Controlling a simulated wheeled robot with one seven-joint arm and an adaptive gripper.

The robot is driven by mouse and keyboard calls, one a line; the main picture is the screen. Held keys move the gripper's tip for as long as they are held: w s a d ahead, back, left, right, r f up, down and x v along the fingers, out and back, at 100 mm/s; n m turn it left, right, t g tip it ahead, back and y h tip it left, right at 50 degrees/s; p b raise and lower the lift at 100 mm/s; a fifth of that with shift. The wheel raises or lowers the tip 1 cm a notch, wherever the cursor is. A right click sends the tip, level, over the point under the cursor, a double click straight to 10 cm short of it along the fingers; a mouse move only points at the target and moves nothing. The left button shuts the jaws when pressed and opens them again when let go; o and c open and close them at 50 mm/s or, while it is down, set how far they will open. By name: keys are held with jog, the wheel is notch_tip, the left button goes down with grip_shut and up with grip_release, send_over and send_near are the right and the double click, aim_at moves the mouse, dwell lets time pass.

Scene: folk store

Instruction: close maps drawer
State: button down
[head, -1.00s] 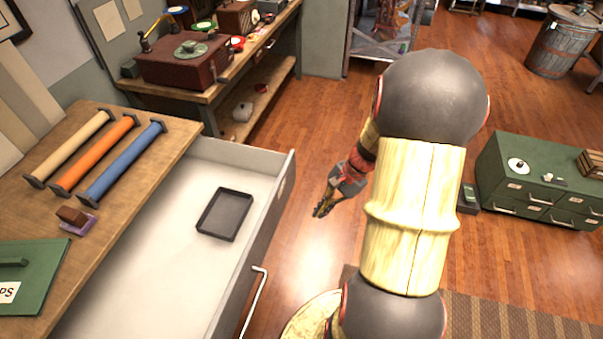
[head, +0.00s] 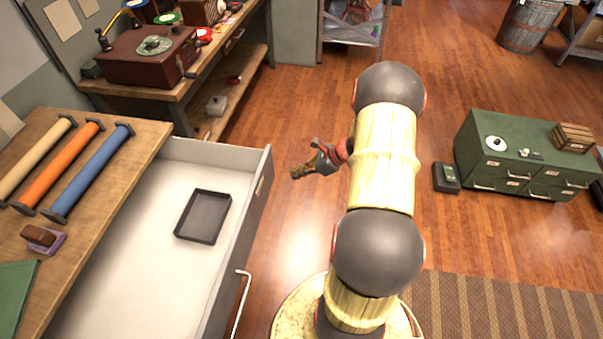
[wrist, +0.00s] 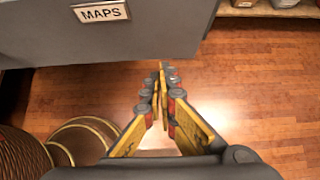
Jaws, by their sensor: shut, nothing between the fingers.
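The maps drawer (head: 235,240) is pulled out from under the wooden worktop, with its white inside showing and a dark shallow tray (head: 203,216) lying in it. Its grey front carries a metal bar handle (head: 240,302). In the wrist view the drawer front (wrist: 160,35) fills the upper left, with a label reading MAPS (wrist: 101,13). My gripper (head: 294,176) is outside the drawer, just to the right of its front and near its far end. In the wrist view my gripper (wrist: 160,72) is shut and empty, with its fingertips close to the lower edge of the front; contact cannot be told.
Three coloured rolls (head: 62,170) lie on the worktop (head: 130,160). A green cabinet (head: 490,160) stands at right. Open wooden floor (head: 300,230) lies beside the drawer; a striped rug (head: 500,310) is at lower right.

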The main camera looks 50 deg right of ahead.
jog(key=w+a+f, duration=0.1)
jog(key=w, duration=0.1)
jog(key=w+a+f+b, duration=0.1)
jog(key=w, duration=0.1)
jog(key=w+a+f+b, duration=0.1)
jog(key=w+a, duration=0.1)
jog(key=shift+w+f, duration=0.3)
jog(key=shift+f, duration=0.05)
jog(key=shift+a, duration=0.1)
jog(key=w+a+p, duration=0.1)
jog(key=w+a, duration=0.6)
jog(key=w, duration=0.4)
jog(key=w+a, duration=0.7)
jog(key=w, duration=0.4)
jog(key=w+a+p, duration=0.1)
jog(key=w+a, duration=0.6)
jog(key=w, duration=0.5)
jog(key=shift+p, duration=0.3)
jog(key=shift+w+a+r, duration=0.1)
jog(key=shift+w, duration=0.3)
